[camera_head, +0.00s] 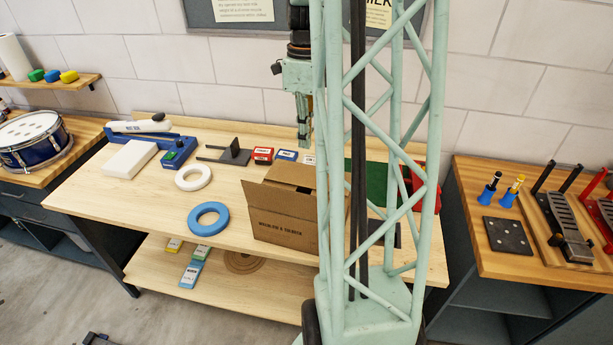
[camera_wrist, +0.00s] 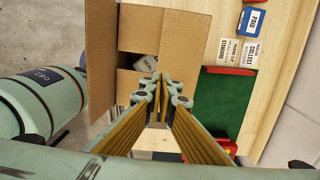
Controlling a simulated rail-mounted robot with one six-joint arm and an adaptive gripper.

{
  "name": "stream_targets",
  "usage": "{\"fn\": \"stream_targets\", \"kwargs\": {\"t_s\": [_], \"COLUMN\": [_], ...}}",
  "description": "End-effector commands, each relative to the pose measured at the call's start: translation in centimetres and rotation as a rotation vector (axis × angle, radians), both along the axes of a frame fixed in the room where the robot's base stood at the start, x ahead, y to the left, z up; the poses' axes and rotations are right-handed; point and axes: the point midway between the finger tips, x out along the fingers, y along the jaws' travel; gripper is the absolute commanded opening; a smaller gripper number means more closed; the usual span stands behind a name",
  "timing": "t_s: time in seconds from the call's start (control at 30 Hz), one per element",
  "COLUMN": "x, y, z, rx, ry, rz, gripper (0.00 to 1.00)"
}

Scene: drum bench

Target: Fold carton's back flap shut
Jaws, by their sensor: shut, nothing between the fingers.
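The brown carton (camera_head: 284,216) stands on the bench, partly hidden at its right by my own green lattice column. In the wrist view its front flap (camera_wrist: 100,62) stands out at the left, and another flap (camera_wrist: 160,25) lies across the top end of the opening. A printed white item (camera_wrist: 147,63) shows inside through the gap. My gripper (camera_head: 303,146) is above the carton's back side, fingertips together and empty. In the wrist view the fingers (camera_wrist: 165,84) cover part of the carton.
A green mat (camera_wrist: 215,105) with a red edge lies beside the carton. Small red (camera_head: 262,155) and blue (camera_head: 286,156) boxes and a dark metal stand (camera_head: 235,153) are to its left. Blue (camera_head: 208,218) and white (camera_head: 193,177) rings lie farther left. The wall is close behind.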

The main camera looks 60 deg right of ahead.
Motion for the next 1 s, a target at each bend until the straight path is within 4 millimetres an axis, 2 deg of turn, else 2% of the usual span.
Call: {"fn": "stream_targets", "kwargs": {"t_s": [0.47, 1.0], "x": [0.0, -0.1], "y": [0.0, 0.4], "z": [-0.8, -6.2], "rx": [0.001, 0.002], "ry": [0.0, 0.002], "rz": [0.0, -0.001], "gripper": [0.0, 0.0]}}
